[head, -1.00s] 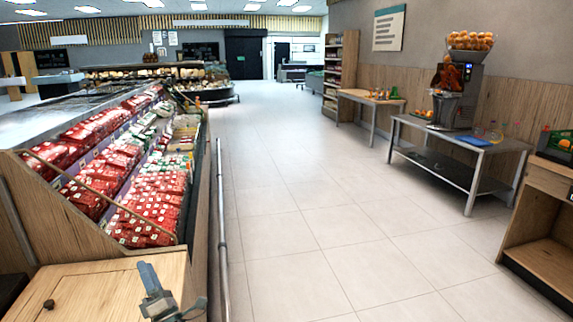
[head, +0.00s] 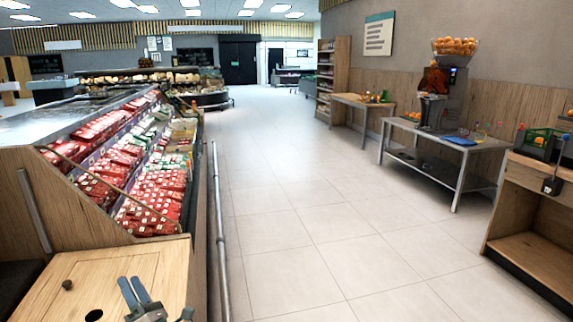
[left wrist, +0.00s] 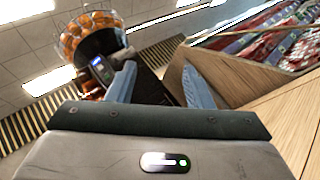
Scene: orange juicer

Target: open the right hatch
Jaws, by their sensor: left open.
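A light wooden panel (head: 120,270) with a small dark knob and a round dark hole is at lower left in the head view. I cannot tell whether it is the right hatch. My left gripper (head: 136,291) is open and appears in front of this panel, with nothing between its fingers. In the left wrist view its two blue-grey fingers (left wrist: 158,88) stand apart. That view also shows a juicer top with oranges (left wrist: 90,38) and a small screen, behind the left finger. My right gripper is not in view.
A refrigerated display (head: 150,180) of red packs stands behind the panel, with a metal rail (head: 219,230) beside it. The tiled floor (head: 310,230) is clear. Another orange juicer (head: 436,100) stands on a metal table at right, near wooden shelving (head: 530,210).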

